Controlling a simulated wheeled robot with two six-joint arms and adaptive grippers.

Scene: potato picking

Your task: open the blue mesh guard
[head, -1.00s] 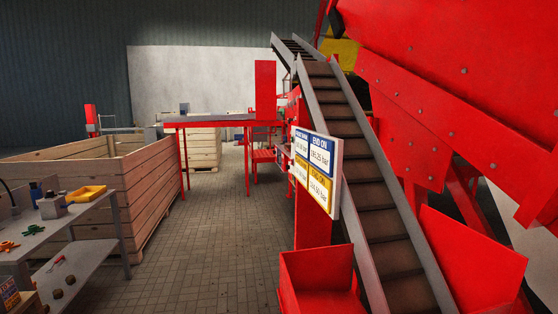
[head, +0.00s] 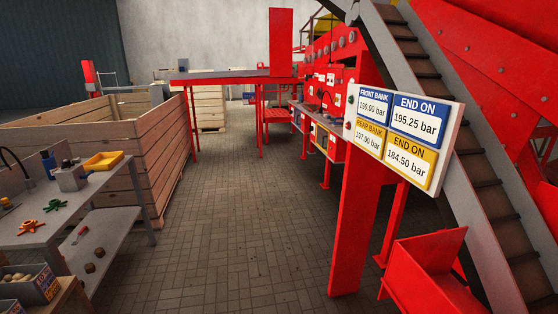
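I cannot make out a blue mesh guard in the head view. A red machine bank (head: 330,75) with round gauges and panels stands beyond the pressure sign, and small blue patches (head: 320,137) show low on it, too small to tell what they are. Neither of my grippers is in view.
A pressure sign (head: 450,150) on a red post (head: 357,220) and a red bin (head: 425,270) stand right, before a sloping conveyor (head: 480,170). A wooden crate (head: 160,165) and grey workbench (head: 110,185) stand left. The tiled floor (head: 230,220) between is clear.

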